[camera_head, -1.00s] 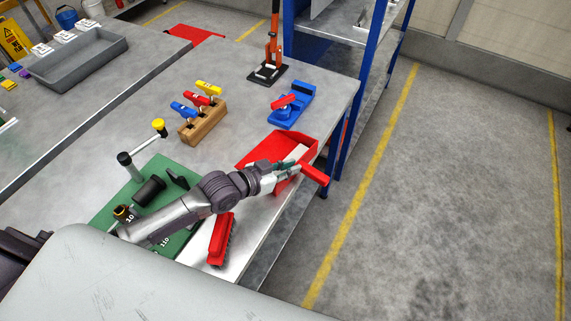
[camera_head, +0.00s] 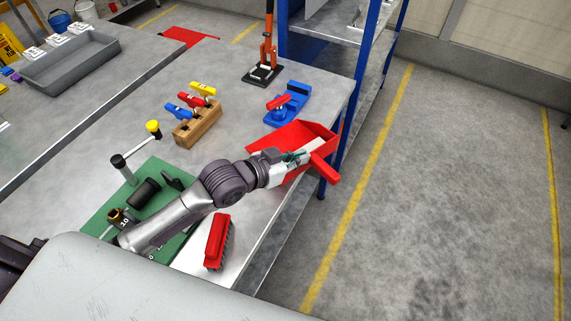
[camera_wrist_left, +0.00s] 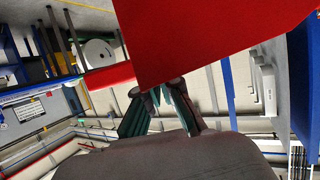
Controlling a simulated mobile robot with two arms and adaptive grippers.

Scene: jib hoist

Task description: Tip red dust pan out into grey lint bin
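The red dust pan (camera_head: 283,136) is at the right edge of the workbench in the head view, its red handle (camera_head: 326,168) jutting over the floor. A pale patch shows inside it; I cannot tell what it is. My left gripper (camera_head: 294,160) is at the pan's near side and appears shut on it. In the left wrist view the pan (camera_wrist_left: 215,40) fills the upper middle, and my gripper's green-padded fingers (camera_wrist_left: 157,92) meet its edge. My right gripper is not in view.
On the workbench (camera_head: 262,215) are a red brush (camera_head: 217,241), a blue vise (camera_head: 289,103), a wooden block (camera_head: 198,124) with coloured handles and a green mat (camera_head: 105,213). A blue-framed shelf (camera_head: 360,60) stands close behind the pan. The floor at right is clear.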

